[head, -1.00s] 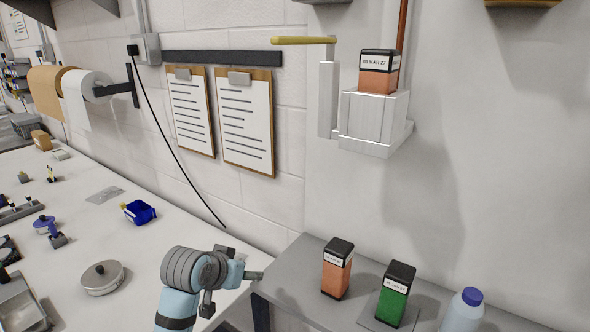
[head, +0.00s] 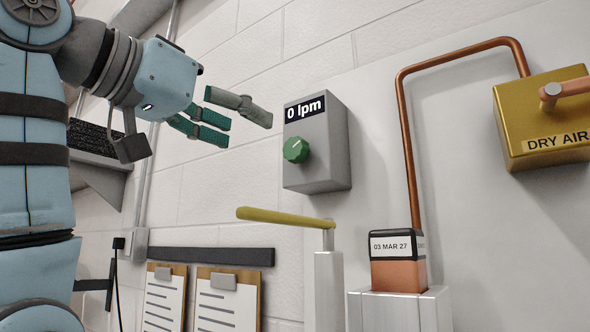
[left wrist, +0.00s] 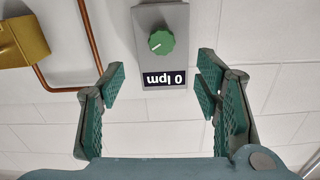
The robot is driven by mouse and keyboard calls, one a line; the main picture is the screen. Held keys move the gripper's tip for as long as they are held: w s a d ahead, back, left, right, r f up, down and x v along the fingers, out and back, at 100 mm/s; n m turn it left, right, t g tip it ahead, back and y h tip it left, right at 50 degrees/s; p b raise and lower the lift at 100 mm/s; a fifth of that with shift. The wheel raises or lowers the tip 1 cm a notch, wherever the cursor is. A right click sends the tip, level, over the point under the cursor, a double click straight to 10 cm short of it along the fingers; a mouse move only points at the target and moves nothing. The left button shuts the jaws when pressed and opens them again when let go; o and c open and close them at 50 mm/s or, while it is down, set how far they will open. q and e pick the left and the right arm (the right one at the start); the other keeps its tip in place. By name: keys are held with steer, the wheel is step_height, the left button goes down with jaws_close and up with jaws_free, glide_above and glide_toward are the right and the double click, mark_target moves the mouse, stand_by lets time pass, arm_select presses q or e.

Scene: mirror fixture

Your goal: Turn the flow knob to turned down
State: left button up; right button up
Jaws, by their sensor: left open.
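The flow knob (head: 296,149) is a green round dial with a white mark on the front of a grey box (head: 330,150). A label (head: 304,108) above it reads "0 lpm". My left gripper (head: 250,117) is open and empty, to the left of the box and apart from the knob. In the left wrist view the knob (left wrist: 161,42) shows upside down with its box, beyond and between the open fingertips (left wrist: 160,80). My right gripper is not in view.
A yellow lever (head: 285,217) sticks out below the box. A cartridge (head: 397,262) labelled "03 MAR 27" sits in a white holder (head: 400,310). A copper pipe (head: 405,130) runs to a yellow "DRY AIR" box (head: 540,115). Clipboards (head: 228,300) hang below left.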

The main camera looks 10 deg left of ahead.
arm_select(q)
steer(key=p, duration=0.2)
glide_toward(292, 148)
steer(key=x, duration=0.3)
steer(key=p+x, duration=0.2)
steer(key=x, duration=0.5)
steer(key=shift+s+a, duration=0.1)
steer(key=shift+s, duration=0.25)
steer(key=shift+c, duration=0.5)
steer(key=c, duration=1.1)
steer(key=shift+o, duration=0.2)
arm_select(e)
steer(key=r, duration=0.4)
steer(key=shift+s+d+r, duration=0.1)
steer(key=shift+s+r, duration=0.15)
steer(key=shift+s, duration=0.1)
